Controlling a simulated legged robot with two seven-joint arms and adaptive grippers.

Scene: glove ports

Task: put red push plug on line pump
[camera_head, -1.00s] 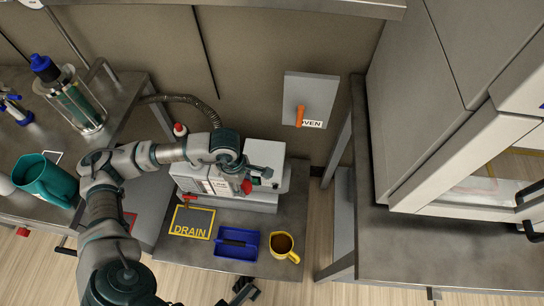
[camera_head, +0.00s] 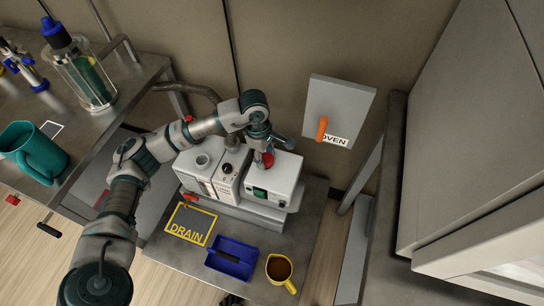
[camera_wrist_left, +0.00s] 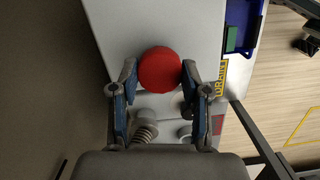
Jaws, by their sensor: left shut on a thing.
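The red push plug (camera_head: 267,159) is held by my left gripper (camera_head: 264,152) over the top of the white boxy unit (camera_head: 272,178), which I take to be the line pump. In the left wrist view the plug is a round red disc (camera_wrist_left: 159,69) between the two fingertips of my left gripper (camera_wrist_left: 159,80). A ribbed metal fitting (camera_wrist_left: 145,130) shows below it there. The plug's underside is hidden, so I cannot tell whether it touches the unit. My right gripper is not in view.
A yellow DRAIN frame (camera_head: 191,224), blue tray (camera_head: 231,257) and yellow mug (camera_head: 280,270) are in front of the unit. An orange handle (camera_head: 322,128) on the OVEN panel (camera_head: 341,100) is behind right. A bench with a teal jug (camera_head: 38,153) is left.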

